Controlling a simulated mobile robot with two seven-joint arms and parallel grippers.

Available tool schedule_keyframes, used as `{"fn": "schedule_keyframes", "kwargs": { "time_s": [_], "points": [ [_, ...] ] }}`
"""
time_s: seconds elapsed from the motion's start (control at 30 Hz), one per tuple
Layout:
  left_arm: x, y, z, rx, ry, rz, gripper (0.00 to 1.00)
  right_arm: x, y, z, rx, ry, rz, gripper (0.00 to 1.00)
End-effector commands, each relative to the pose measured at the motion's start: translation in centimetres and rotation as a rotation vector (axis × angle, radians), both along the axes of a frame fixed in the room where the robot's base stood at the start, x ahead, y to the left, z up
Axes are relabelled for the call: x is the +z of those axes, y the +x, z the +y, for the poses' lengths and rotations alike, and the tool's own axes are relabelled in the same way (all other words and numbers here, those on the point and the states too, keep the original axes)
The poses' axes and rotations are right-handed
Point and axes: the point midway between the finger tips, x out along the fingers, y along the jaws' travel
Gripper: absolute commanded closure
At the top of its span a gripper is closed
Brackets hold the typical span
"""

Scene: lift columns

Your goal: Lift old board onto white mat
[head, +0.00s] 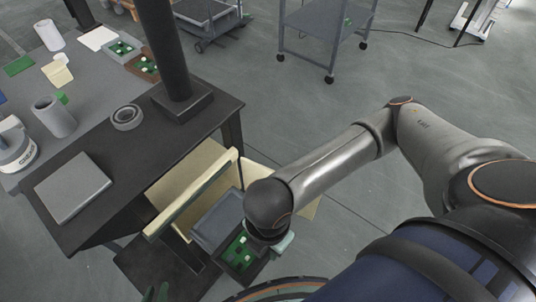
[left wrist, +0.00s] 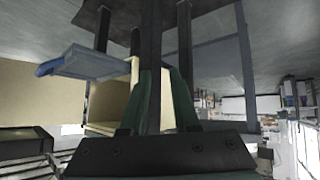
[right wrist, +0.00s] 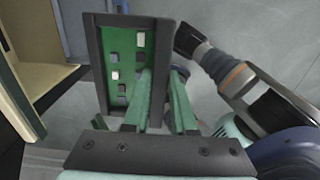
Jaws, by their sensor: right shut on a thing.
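The old board (head: 238,254) is a green circuit board with pale parts in a dark frame; it also shows in the right wrist view (right wrist: 120,70). My right gripper (right wrist: 160,85) is shut on the frame's side wall, with one finger inside and one outside. It holds the board beside the open drawer, below table height. In the head view my right arm hides part of it. The white mat (head: 98,38) lies flat at the table's far edge. My left gripper (head: 156,292) is low at the bottom edge, open and empty; a dark post shows behind its fingers in the left wrist view.
A cream drawer (head: 165,214) stands open under the dark table, with a blue-grey tray (head: 213,222) there. A dark column (head: 168,50), a ring (head: 126,117) and a grey plate (head: 73,187) occupy the table.

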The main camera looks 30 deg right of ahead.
Motion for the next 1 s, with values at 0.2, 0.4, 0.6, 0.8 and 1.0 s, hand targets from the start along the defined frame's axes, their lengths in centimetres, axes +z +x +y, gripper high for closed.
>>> {"fn": "schedule_keyframes", "kwargs": {
  "time_s": [0.2,0.4,0.6,0.8,1.0],
  "points": [
    [0.1,0.0,0.0,0.000,0.000,0.001,0.71,0.1,0.0,0.0,0.000,0.000,0.000,1.00],
    [-0.1,-0.1,0.0,-0.001,0.002,0.005,0.71,0.1,0.0,0.0,0.000,0.000,-0.001,1.00],
    [-0.3,-0.1,0.2,0.003,0.005,0.002,0.71,0.1,0.0,0.0,0.000,0.000,-0.001,1.00],
    [-0.2,-0.4,1.1,0.019,0.016,-0.002,0.71,0.8,0.0,0.0,0.000,0.001,-0.001,1.00],
    [0.3,-0.9,2.0,0.035,0.026,0.001,0.71,1.8,0.0,0.0,0.000,0.001,0.000,1.00]
  ]
}}
